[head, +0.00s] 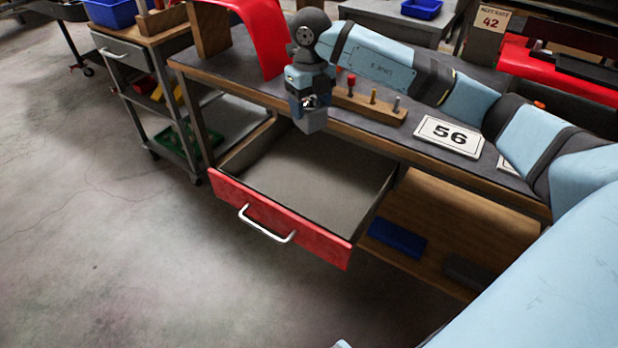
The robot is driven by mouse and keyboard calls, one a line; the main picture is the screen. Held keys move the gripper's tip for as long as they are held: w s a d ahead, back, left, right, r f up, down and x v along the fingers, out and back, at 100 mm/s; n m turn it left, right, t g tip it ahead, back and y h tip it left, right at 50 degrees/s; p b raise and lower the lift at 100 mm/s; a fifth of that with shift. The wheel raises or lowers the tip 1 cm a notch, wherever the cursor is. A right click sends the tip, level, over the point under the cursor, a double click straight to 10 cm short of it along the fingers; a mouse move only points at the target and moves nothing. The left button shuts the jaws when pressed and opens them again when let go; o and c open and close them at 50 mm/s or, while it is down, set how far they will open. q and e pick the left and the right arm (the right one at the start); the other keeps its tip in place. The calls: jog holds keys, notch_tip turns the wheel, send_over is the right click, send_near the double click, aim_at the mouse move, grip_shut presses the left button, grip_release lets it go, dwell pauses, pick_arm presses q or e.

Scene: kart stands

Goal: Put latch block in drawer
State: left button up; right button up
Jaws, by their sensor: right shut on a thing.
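My right gripper (310,101) is shut on the latch block (312,122), a small grey block, with its jaws pointing down. The block hangs above the back part of the open drawer (228,196), apart from its floor. The drawer has a red front, a silver handle and a grey inside that looks empty. It is pulled well out from under the workbench (385,140). The jaws hide part of the block. My left gripper is not in view.
A red curved panel (258,32) rises at the back. A blue box (397,238) lies on the lower shelf.

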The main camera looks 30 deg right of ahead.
aim_at(309, 119)
jog(key=shift+s+a+f, duration=0.15)
jog(key=shift+a+f, duration=0.15)
jog(key=shift+a, duration=0.05)
notch_tip(309, 119, down, 3)
jog(key=shift+b, duration=0.45)
notch_tip(309, 119, down, 16)
jog(key=b, duration=0.4)
jog(key=shift+f, duration=0.6)
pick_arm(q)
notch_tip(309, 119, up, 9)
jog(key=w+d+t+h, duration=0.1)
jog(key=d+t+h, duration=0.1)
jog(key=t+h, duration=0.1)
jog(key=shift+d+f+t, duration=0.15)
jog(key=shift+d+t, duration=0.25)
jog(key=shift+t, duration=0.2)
pick_arm(e)
jog(key=o, duration=1)
